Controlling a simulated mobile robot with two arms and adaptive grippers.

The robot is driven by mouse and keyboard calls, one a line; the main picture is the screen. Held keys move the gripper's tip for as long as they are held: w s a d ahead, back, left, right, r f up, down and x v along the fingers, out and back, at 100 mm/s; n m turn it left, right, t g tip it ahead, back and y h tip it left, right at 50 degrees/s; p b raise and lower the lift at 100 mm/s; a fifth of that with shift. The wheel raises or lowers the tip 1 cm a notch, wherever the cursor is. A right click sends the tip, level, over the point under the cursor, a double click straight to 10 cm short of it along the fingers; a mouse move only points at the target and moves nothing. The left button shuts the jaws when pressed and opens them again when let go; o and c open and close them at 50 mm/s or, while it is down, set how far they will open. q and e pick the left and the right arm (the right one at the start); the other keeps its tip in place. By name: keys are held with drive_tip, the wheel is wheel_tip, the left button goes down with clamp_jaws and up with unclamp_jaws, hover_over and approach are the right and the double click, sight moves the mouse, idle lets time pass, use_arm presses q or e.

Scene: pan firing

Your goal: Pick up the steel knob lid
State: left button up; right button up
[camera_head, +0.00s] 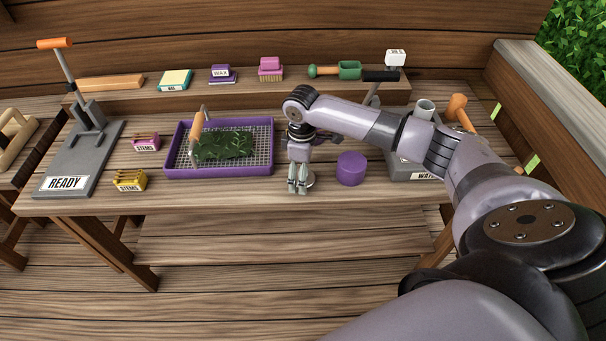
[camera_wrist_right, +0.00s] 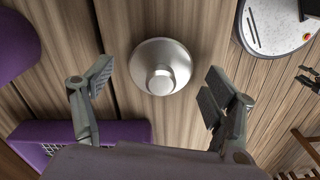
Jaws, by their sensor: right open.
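The steel knob lid (camera_wrist_right: 160,67) is a round silver disc with a raised knob, lying on the wooden bench. In the right wrist view it sits ahead of and between my open fingers, not touching them. In the head view only a sliver of the lid (camera_head: 310,180) shows beside my right gripper (camera_head: 298,186), which points down over it and hides the rest. My right gripper (camera_wrist_right: 153,92) is open and empty.
A purple cylinder (camera_head: 351,170) stands close right of the gripper. A purple mesh tray (camera_head: 226,173) holding dark green leaves is just left. The front bench edge is close.

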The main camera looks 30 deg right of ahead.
drive_tip(key=shift+f, duration=0.1)
drive_tip(key=c, duration=1)
drive_tip(key=shift+c, duration=0.2)
